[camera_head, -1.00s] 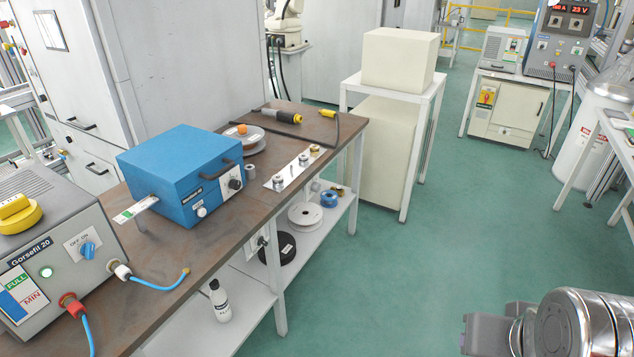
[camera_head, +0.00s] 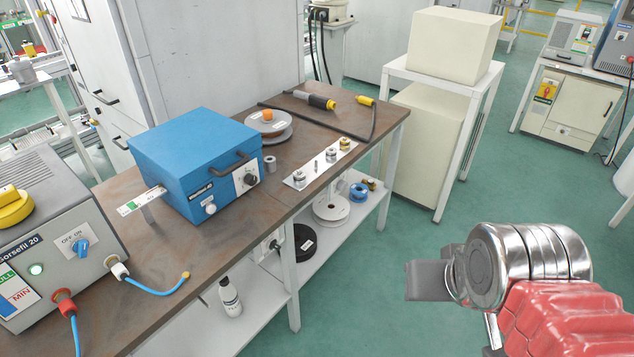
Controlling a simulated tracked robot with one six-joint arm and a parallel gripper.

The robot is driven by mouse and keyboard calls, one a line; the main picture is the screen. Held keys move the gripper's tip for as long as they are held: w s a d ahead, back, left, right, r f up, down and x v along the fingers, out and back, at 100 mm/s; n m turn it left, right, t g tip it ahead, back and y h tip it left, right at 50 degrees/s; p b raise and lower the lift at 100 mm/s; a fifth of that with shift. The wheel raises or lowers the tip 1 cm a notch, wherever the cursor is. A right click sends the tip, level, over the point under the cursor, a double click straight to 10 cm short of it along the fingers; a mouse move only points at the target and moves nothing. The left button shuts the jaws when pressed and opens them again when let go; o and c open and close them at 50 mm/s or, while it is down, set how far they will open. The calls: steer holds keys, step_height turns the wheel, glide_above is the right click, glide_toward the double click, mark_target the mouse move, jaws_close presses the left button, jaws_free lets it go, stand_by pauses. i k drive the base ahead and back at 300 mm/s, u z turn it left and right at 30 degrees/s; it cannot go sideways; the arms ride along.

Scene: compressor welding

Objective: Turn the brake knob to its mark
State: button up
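A blue box (camera_head: 188,148) stands on the brown bench, with a dark knob (camera_head: 250,179) and a small white knob (camera_head: 210,209) on its front. A spool (camera_head: 265,134) with an orange knob (camera_head: 267,116) on top lies behind it. No label I can read says which knob is the brake knob, and no mark can be made out. My arm shows at the lower right, chrome and red, well right of the bench. A grey part (camera_head: 428,281) at its end may be my gripper. Its fingers cannot be made out, and it touches nothing.
A grey machine (camera_head: 55,225) with a yellow knob and blue switch stands at the left, with blue cables. A white plate (camera_head: 320,163) with small fittings and a torch (camera_head: 316,101) lie on the bench. A cream block stands on a white table (camera_head: 395,72). Green floor lies open between bench and arm.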

mark_target(342, 185)
steer(key=u, duration=0.65)
steer(key=i, duration=0.9)
steer(key=u, duration=0.55)
